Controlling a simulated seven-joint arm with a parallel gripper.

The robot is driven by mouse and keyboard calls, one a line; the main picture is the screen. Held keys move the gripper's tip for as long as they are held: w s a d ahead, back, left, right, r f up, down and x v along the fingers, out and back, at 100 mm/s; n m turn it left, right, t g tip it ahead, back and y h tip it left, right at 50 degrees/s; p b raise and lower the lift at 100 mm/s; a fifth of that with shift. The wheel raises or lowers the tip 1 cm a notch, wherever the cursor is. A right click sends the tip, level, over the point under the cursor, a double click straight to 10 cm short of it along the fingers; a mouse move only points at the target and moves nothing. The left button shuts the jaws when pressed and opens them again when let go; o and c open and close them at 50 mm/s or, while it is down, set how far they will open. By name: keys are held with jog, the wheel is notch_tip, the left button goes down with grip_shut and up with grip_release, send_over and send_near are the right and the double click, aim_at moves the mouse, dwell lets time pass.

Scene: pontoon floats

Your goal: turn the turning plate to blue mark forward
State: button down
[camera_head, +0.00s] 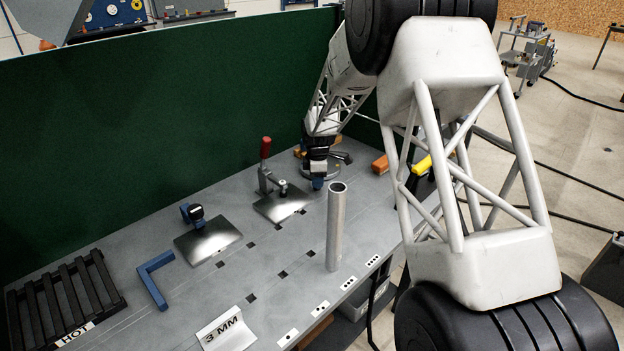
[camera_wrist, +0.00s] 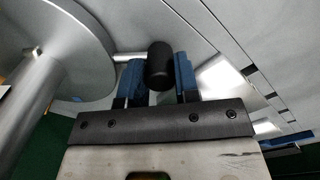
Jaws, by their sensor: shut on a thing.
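The turning plate (camera_head: 335,178) is a round grey disc at the back of the bench, partly hidden by my gripper (camera_head: 318,184). In the wrist view the grey disc (camera_wrist: 75,40) fills the upper left. My gripper's blue fingers, also in the wrist view (camera_wrist: 159,78), are shut on a black cylindrical knob (camera_wrist: 159,60) beside the disc's edge.
A red-handled clamp (camera_head: 265,165) and metal sheet (camera_head: 281,203) stand left of my gripper. A grey upright tube (camera_head: 336,230) stands in front. A second sheet (camera_head: 208,240), blue angle bracket (camera_head: 153,279) and black rack (camera_head: 68,298) lie farther left. A green wall (camera_head: 150,140) closes the back.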

jog(key=shift+d+n, duration=1)
jog(key=shift+d, duration=0.1)
jog(key=shift+w+d+n, duration=0.2)
jog(key=shift+d+n, duration=0.5)
jog(key=shift+d, duration=0.1)
jog(key=shift+w+d+n, duration=0.15)
jog(key=shift+d+n, duration=0.55)
jog(key=shift+d, duration=0.05)
jog(key=shift+w+d+n, duration=0.3)
jog(key=shift+d+n, duration=0.3)
jog(key=shift+w+d+n, duration=0.3)
jog(key=shift+d+n, duration=0.25)
jog(key=shift+n, duration=0.05)
jog(key=shift+w+d+n, duration=0.6)
jog(key=shift+d+n, duration=0.25)
jog(key=shift+n, duration=0.15)
jog(key=shift+w+d+n, duration=1.2)
jog(key=shift+w+n, duration=0.2)
jog(key=shift+n, duration=0.2)
jog(key=shift+w+d+n, duration=0.35)
jog(key=shift+w+n, duration=0.4)
jog(key=shift+w+d+n, duration=0.3)
jog(key=shift+w+n, duration=0.4)
jog(key=shift+n, duration=0.05)
